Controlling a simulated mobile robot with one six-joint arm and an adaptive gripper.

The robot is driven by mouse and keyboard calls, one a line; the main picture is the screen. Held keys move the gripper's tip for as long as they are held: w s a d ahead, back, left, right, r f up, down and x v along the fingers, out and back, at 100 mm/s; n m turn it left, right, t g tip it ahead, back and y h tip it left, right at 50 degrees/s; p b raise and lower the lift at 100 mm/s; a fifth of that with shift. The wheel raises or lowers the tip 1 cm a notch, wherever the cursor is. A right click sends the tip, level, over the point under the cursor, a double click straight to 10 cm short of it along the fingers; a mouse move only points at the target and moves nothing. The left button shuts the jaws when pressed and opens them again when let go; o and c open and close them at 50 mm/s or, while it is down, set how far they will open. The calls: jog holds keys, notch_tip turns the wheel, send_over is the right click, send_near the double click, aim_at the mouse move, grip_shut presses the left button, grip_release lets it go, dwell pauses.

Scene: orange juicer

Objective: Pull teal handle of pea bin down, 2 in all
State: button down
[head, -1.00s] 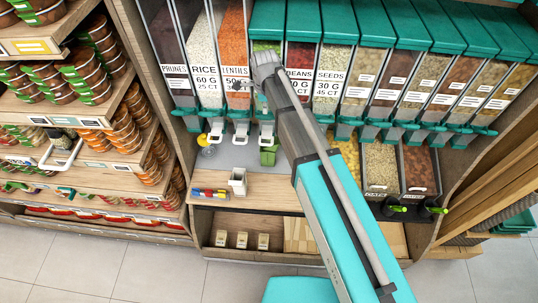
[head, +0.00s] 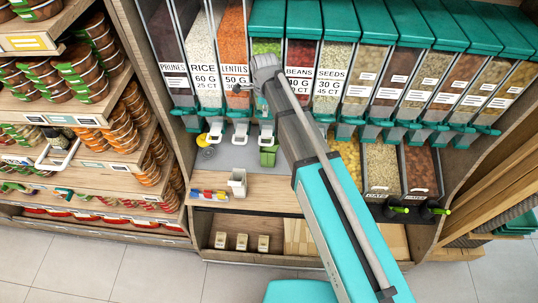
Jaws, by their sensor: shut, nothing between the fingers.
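The pea bin (head: 267,46) is a clear bin with green contents and a teal lid, between the lentils bin and the beans bin in the head view. Its label and much of its front are hidden behind my arm. Teal handles line the lower ends of the bins; the pea bin's handle is partly hidden and its position is hard to tell. Contact with a handle cannot be seen.
The lentils bin (head: 232,38) and beans bin (head: 299,60) flank the pea bin. Open bulk bins (head: 381,168) stand lower right. A shelf of packaged tubs (head: 82,75) is at the left.

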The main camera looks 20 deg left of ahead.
jog(key=shift+f, duration=0.15)
jog(key=f+b, duration=0.2)
jog(key=s+f+b, duration=0.1)
jog(key=f+b, duration=0.1)
jog(key=b, duration=0.1)
jog(key=shift+d+f, duration=0.15)
jog(key=shift+f, duration=0.15)
dwell(0.7)
jog(key=shift+r, duration=0.1)
dwell(0.4)
jog(key=shift+w+a+r+p, duration=0.1)
jog(key=shift+w+r+p, duration=0.1)
jog(key=shift+r+p, duration=1.05)
jog(key=shift+w+a+r+p, duration=0.1)
jog(key=shift+w+r+p, duration=0.05)
jog(key=shift+r+p, duration=1.15)
jog(key=shift+w+r+p, duration=0.2)
jog(key=shift+r+p, duration=0.9)
jog(key=shift+p, duration=0.25)
jog(key=shift+f, duration=0.15)
jog(key=shift+f+b, duration=1.2)
jog(key=shift+b, duration=0.2)
